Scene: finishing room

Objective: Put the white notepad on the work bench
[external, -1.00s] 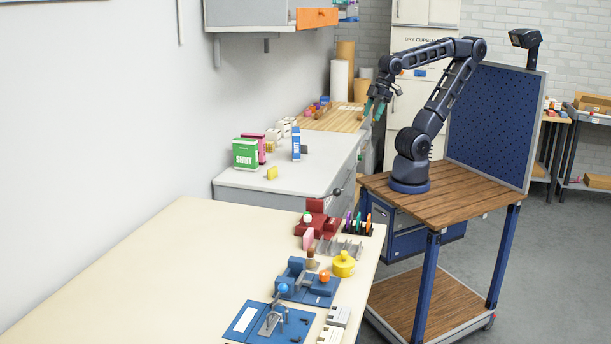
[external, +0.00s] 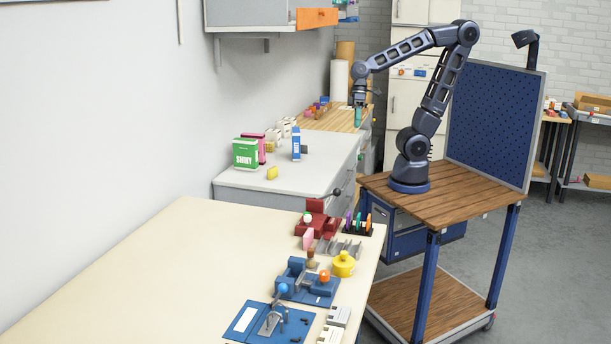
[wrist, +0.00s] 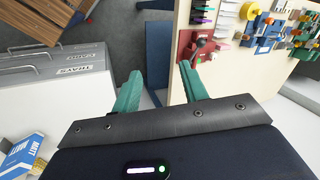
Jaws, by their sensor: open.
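No white notepad can be made out for certain. A flat white rectangle (external: 244,319) lies on a blue board at the front of the cream work bench (external: 150,270), but I cannot tell if it is a notepad. My gripper (external: 358,118) hangs fingers down, beyond the bench, near the right edge of the grey cabinet. In the wrist view my gripper (wrist: 160,70) shows two teal fingers apart with nothing between them. The bench edge (wrist: 240,85) shows there to the right.
The grey cabinet (external: 270,183) carries a green box (external: 245,154), a blue-and-white box (external: 296,144) and a yellow block (external: 272,173). The bench's left is clear.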

